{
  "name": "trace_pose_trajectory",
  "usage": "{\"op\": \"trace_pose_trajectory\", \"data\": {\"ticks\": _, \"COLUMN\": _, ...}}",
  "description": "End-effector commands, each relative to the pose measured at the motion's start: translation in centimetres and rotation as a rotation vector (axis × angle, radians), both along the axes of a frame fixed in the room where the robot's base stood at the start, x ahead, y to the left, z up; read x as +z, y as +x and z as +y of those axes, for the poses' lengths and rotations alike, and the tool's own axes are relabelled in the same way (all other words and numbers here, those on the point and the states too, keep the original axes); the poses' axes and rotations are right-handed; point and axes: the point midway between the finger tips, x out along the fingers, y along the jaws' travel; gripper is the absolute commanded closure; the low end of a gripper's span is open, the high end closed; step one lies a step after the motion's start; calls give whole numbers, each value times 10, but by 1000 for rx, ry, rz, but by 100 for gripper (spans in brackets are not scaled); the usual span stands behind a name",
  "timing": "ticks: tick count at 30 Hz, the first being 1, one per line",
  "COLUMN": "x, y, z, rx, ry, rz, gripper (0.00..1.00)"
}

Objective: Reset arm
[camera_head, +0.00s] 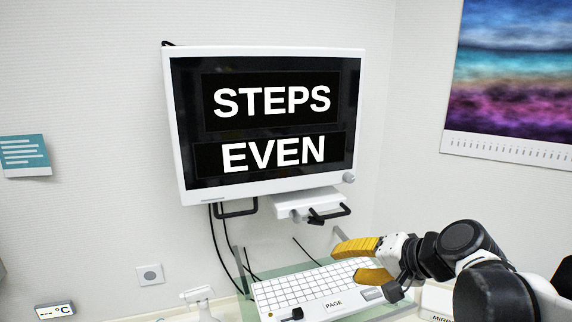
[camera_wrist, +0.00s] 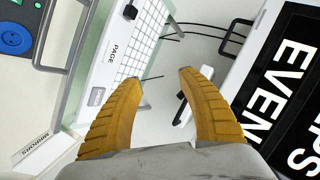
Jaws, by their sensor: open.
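My gripper (camera_head: 357,260) has two yellow ribbed fingers and shows at the lower right of the head view, at the end of my arm. It is over the right part of a white keyboard (camera_head: 300,287). In the wrist view the fingers of my gripper (camera_wrist: 160,84) stand wide apart with nothing between them. The keyboard (camera_wrist: 140,38) shows beyond the left finger there. Whether the fingers touch anything below is not clear, but they look raised.
A wall monitor (camera_head: 265,181) reads "STEPS" and "EVEN". A white bracket with dark handles (camera_head: 306,202) hangs below it. A white box labelled "MIRRORS" (camera_wrist: 44,152) and a grey-framed panel with a blue round socket (camera_wrist: 38,12) lie left in the wrist view. Cables hang behind the keyboard.

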Motion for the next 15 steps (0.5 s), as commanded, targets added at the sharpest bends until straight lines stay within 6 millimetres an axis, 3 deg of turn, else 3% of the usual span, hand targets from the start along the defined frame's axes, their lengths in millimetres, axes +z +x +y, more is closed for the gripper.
{"op": "trace_pose_trajectory", "data": {"ticks": 1, "x": -10, "y": -27, "z": 4, "rx": 30, "ry": -100, "rz": 9, "gripper": 53}}
{"op": "trace_pose_trajectory", "data": {"ticks": 6, "x": -39, "y": -93, "z": -10, "rx": 110, "ry": -420, "rz": 21, "gripper": 53}}
{"op": "trace_pose_trajectory", "data": {"ticks": 15, "x": -68, "y": -163, "z": -49, "rx": 218, "ry": -832, "rz": -1, "gripper": 53}}
